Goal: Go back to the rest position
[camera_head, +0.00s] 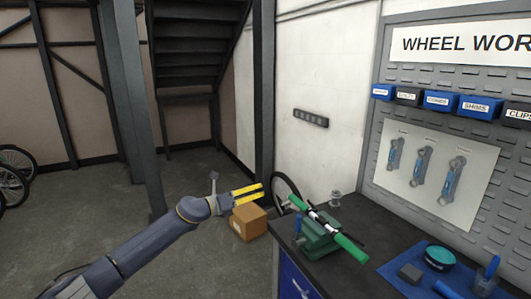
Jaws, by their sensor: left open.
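My left arm (140,248) reaches in from the lower left. Its gripper (261,191) is in the middle of the camera_head view, with two yellow fingers spread apart and nothing between them. It hangs over the floor, left of the dark workbench (330,276), and appears above the cardboard box (249,224) in the picture. My right gripper is not in view.
On the bench, a green vise (319,240) stands by a green-ended bar (350,247). A blue mat (405,286) holds a round teal-topped tin (439,257). A tool pegboard (480,150) stands behind. A dark post (133,100) and stairs (195,50) are at the back.

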